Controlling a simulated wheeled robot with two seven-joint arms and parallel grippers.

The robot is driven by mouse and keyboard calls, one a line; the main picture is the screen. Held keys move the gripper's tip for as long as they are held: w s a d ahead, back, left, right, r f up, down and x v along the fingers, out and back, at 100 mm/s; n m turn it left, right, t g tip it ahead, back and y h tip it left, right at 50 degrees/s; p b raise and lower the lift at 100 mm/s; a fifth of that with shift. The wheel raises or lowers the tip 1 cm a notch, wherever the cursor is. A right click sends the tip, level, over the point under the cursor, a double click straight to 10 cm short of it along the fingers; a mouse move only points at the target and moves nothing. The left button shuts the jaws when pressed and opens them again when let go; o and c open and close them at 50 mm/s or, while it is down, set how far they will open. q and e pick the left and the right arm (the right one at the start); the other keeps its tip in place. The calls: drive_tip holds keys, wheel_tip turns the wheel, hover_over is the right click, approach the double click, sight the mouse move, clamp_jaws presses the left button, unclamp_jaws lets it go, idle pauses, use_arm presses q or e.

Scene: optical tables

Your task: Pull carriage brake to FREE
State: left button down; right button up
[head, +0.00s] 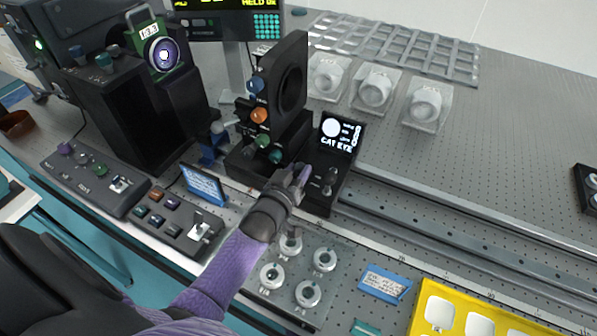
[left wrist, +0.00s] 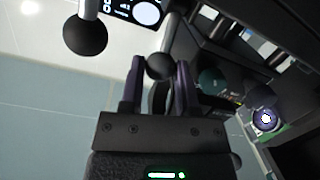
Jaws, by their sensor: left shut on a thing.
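The carriage (head: 245,160) is a black block on the long rail, with an upright black ring mount, blue, orange and green knobs, and a small "CAT EYE" display (head: 340,133). My left gripper (head: 300,174) is at the front of the carriage, left of and below the display. In the left wrist view, my left gripper (left wrist: 160,78) has its two purple fingers shut on a black ball knob (left wrist: 159,66). A second black ball knob (left wrist: 85,36) on a pale stem stands apart from the fingers. I cannot read any brake marking. My right gripper is not in view.
Metal rails (head: 450,225) run right from the carriage. A clear plate with several round mounts (head: 308,293), a blue label (head: 384,283) and a yellow tray (head: 422,300) lie in front. Control boxes (head: 178,222) stand left. Mounts in clear cases (head: 375,90) sit behind.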

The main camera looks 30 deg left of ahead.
use_arm(q)
drive_tip(key=shift+f, duration=0.1)
idle(0.4)
drive_tip(key=c, duration=0.6)
unclamp_jaws()
drive_tip(key=s+p, duration=0.1)
drive_tip(key=s, duration=0.5)
drive_tip(key=s+d+r+p, duration=0.1)
drive_tip(key=s, duration=0.2)
drive_tip(key=shift+s+p, duration=0.35)
drive_tip(key=shift+s, duration=0.05)
